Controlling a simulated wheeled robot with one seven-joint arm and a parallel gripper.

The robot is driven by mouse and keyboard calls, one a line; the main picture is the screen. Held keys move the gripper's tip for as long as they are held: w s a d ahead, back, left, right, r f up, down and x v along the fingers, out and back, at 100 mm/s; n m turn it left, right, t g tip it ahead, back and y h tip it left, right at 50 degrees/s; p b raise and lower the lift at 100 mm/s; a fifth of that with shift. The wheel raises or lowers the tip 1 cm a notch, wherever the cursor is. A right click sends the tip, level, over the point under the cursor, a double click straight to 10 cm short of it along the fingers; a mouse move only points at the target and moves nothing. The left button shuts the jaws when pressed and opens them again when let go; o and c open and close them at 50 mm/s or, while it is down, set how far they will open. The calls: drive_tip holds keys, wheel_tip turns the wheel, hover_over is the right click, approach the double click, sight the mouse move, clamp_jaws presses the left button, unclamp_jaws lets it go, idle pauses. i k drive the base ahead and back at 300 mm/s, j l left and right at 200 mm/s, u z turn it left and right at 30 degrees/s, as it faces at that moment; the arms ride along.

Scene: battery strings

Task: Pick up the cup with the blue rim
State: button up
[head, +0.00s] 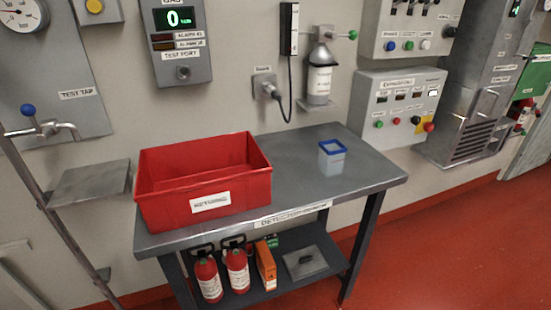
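The cup with the blue rim (332,157) stands upright on the grey table (293,161), right of the middle of its top. It is small, pale and squarish, with a blue band around its top edge. Nothing touches it. My gripper does not show in the head view.
A red bin (160,204) with a white label stands on the left half of the table. Red cylinders (208,277), an orange box (265,265) and a grey flat item (304,263) sit on the lower shelf. Panels and a wall-mounted bottle (319,82) are behind. Red floor lies open at right.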

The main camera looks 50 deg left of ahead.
sight(332, 153)
drive_tip(key=u, duration=1.5)
drive_tip(key=i+l+u, duration=0.25)
drive_tip(key=l, duration=0.35)
drive_tip(key=i+l+u, duration=0.15)
drive_tip(key=i+l, duration=0.1)
drive_tip(key=l, duration=0.1)
